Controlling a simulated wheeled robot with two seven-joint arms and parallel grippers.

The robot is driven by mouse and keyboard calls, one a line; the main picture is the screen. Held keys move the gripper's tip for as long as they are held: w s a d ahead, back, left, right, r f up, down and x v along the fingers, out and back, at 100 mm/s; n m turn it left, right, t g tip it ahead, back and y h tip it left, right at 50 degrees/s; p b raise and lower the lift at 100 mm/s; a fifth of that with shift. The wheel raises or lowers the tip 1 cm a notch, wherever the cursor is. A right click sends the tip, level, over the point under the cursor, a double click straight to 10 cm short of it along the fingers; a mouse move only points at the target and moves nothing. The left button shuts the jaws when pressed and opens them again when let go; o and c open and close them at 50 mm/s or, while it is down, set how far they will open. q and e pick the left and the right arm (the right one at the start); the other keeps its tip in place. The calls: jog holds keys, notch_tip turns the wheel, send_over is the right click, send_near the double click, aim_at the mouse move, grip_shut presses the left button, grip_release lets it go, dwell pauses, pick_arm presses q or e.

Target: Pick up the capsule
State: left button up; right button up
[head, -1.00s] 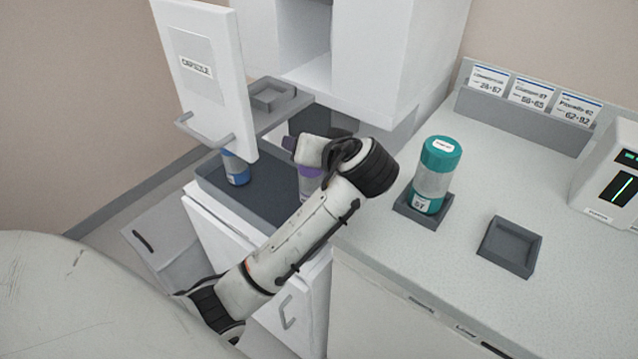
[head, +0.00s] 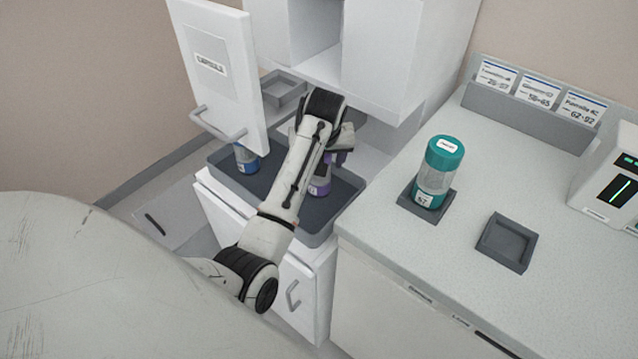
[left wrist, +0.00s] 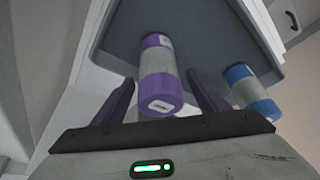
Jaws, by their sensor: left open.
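A clear capsule with purple ends (head: 320,182) stands in the dark tray, partly hidden behind my left arm in the head view. In the left wrist view the purple capsule (left wrist: 161,72) appears between the two dark purple fingers of my left gripper (left wrist: 162,84). The gripper is open, with a gap visible on each side of the capsule. A blue-ended capsule (head: 246,160) stands farther left in the same tray; it also shows at the right of the left wrist view (left wrist: 250,92). A teal-capped capsule (head: 437,170) stands on the counter. My right gripper is out of view.
The dark tray (head: 222,178) sits below a white cabinet (head: 385,60). An open door labelled CAPSULE (head: 215,95) hangs left of my arm. A small empty square holder (head: 506,243) and a device (head: 612,180) with a green display are on the right counter (head: 400,245).

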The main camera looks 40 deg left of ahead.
pick_arm(q)
jog(key=shift+x, duration=1.95)
jog(key=c, duration=1.2)
jog(key=shift+c, duration=0.2)
jog(key=shift+r, duration=0.1)
jog(key=shift+r, duration=0.5)
jog(key=s+d, duration=0.1)
jog(key=s, duration=0.1)
jog(key=s+d, duration=0.4)
jog(key=shift+s+d+r, duration=0.1)
jog(key=shift+d+r, duration=0.15)
jog(key=shift+r, duration=0.1)
notch_tip(320, 180, up, 13)
jog(key=shift+a+r, duration=0.1)
